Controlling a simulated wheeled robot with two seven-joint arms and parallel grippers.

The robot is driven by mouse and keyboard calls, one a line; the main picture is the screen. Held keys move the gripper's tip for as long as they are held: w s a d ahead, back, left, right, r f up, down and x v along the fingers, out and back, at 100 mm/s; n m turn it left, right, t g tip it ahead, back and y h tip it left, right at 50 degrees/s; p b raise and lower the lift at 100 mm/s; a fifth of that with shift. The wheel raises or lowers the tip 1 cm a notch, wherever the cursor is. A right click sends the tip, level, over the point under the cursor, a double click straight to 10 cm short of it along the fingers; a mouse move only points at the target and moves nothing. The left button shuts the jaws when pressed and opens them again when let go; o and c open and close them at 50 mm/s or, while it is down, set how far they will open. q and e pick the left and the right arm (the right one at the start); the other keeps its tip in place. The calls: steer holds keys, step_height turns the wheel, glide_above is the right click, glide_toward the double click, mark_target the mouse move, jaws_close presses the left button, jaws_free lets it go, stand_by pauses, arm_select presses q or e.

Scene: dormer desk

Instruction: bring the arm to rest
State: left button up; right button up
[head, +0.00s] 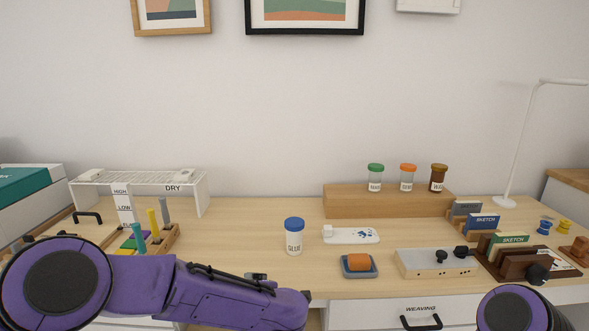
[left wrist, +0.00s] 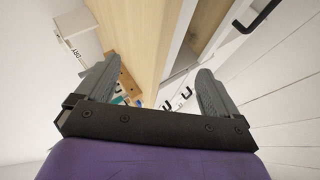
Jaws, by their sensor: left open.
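My left arm comes in from the left in the head view, in front of and low over the desk's front edge. Its gripper is not clearly seen there. In the left wrist view my left gripper (left wrist: 157,68) is open, with its two grey fingers wide apart and nothing between them. Beyond the fingers are the wooden desk top (left wrist: 150,40) and the white drawer fronts, seen at a steep tilt. Of my right arm only a purple rounded part shows at the bottom right of the head view; its gripper is out of view.
A white rack (head: 140,180) and a wooden holder with coloured pegs stand at the left. A blue-capped bottle (head: 294,238), a blue tray (head: 358,273) with an orange block, and a control box (head: 437,263) stand on the desk. A lamp (head: 527,140) stands at the right.

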arm_select(q)
steer(key=s+a+f+m+h+p, duration=0.1)
steer(key=s+a+f+m+h, duration=0.1)
steer(key=s+a+f+m, duration=0.4)
steer(key=s+a+f+m+h+p, duration=0.1)
steer(key=s+a+f+m, duration=0.15)
steer(key=s+f, duration=0.75)
arm_select(e)
steer(key=s+d+f+n+g+h, duration=0.5)
steer(key=s+d+f, duration=0.35)
steer(key=d, duration=0.35)
arm_select(q)
steer(key=s+a+f+m+g+p, duration=0.1)
steer(key=s+a, duration=0.4)
steer(key=s, duration=0.6)
steer(key=s+a+f+m+g+p, duration=0.1)
steer(key=s+a+f+m+g, duration=0.3)
steer(key=s, duration=0.7)
steer(key=shift+s+a+g+p, duration=0.3)
steer(key=shift+a+g, duration=0.2)
steer(key=shift+a, duration=0.6)
arm_select(e)
steer(key=s+d+r+n+g+h, duration=0.1)
steer(key=s+d, duration=0.4)
steer(key=d, duration=0.9)
steer(key=shift+s+r+n+g+h, duration=0.2)
steer(key=shift+n+g+h, duration=0.2)
steer(key=shift+n+h, duration=0.45)
